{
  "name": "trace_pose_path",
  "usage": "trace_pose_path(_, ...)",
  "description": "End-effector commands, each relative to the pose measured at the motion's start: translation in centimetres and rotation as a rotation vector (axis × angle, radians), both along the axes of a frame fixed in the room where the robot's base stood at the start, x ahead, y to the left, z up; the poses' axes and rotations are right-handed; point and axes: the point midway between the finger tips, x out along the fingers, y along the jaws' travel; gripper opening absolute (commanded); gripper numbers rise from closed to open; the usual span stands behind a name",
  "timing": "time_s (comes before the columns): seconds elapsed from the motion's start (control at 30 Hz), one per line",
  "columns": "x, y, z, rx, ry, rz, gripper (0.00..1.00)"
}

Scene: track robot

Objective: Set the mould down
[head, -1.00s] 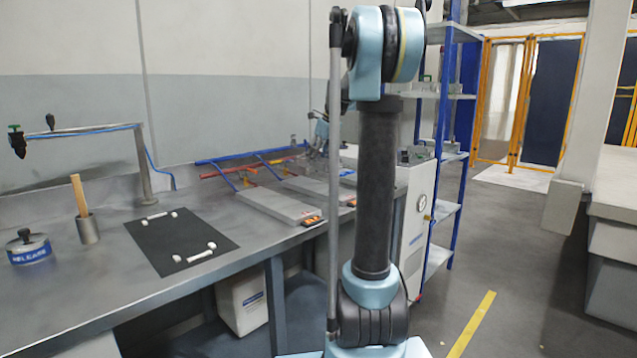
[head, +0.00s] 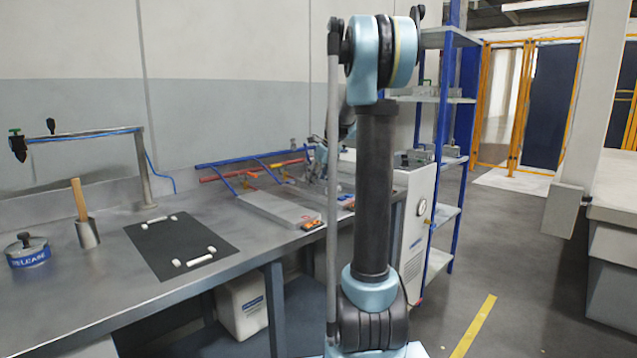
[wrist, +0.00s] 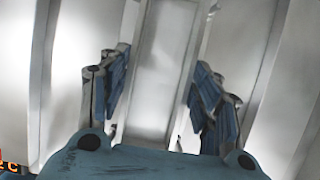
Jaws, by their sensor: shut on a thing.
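In the wrist view my gripper (wrist: 160,90) has its two blue-padded fingers on either side of a pale grey metal piece, which I take to be the mould (wrist: 165,55). It is shut on this piece. The far end of the piece runs out of the top of the frame, and its underside is hidden. In the head view my arm's column hides most of the gripper and any mould in it. A flat grey slab (head: 278,210) lies on the workbench (head: 100,290) left of my arm.
A black mat (head: 180,245) with white corner pieces lies on the bench. Left of it stand a metal cup with a wooden handle (head: 88,232) and a blue-labelled tin (head: 28,252). Blue and red bars (head: 250,163) run along the back. A white cabinet (head: 415,235) and blue-post shelf (head: 440,150) stand right.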

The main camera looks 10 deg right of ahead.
Motion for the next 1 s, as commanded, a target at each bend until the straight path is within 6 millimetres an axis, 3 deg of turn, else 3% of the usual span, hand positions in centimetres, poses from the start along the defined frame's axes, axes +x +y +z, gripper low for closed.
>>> trace_pose_path(0.07, 0.0, 0.0, 0.0, 0.0, 0.0, 0.0, 0.01)
trace_pose_path(0.1, 0.0, 0.0, -0.1, 0.0, 0.0, 0.0, 0.6)
trace_pose_path(0.2, 0.0, 0.0, -0.1, 0.0, 0.0, 0.0, 0.78)
trace_pose_path(0.67, -0.2, -0.2, 0.5, 0.0, 0.0, -0.001, 0.78)
trace_pose_path(1.0, -2.0, -1.5, 5.9, 0.0, 0.0, -0.002, 0.78)
